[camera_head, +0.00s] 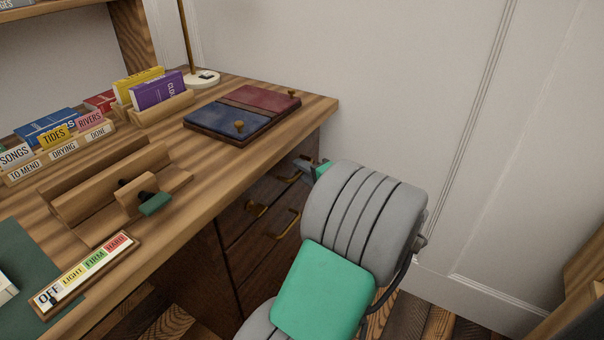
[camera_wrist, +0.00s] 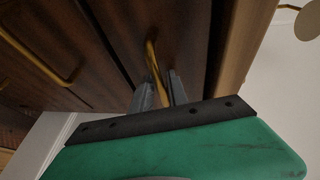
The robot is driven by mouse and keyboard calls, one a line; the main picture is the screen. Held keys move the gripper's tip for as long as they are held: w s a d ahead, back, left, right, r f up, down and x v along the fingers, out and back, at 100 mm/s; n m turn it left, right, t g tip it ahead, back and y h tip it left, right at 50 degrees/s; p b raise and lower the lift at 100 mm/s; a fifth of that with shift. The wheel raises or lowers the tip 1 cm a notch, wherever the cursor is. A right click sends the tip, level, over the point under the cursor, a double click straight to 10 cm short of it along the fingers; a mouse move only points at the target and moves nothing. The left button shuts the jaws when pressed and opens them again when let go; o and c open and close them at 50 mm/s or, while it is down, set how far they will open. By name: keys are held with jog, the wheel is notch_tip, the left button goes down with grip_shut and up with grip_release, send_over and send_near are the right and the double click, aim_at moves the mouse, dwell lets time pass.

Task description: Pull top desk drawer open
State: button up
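The desk's top drawer (camera_wrist: 192,42) has a dark wood front and a brass handle. It looks closed under the desktop in the head view, partly hidden by my arm. My gripper (camera_head: 301,163) is at this drawer's front, just below the desk edge near its right corner. In the wrist view, the two grey fingers of my gripper (camera_wrist: 163,92) stand close together on either side of the top drawer's brass handle (camera_wrist: 153,62). They look shut on it, with little or no gap visible.
Lower drawers with brass handles (camera_head: 256,210) sit below. A pale wall (camera_head: 450,120) stands behind and right.

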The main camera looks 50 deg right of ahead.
jog(key=shift+c, duration=0.4)
grip_shut()
dwell(1.0)
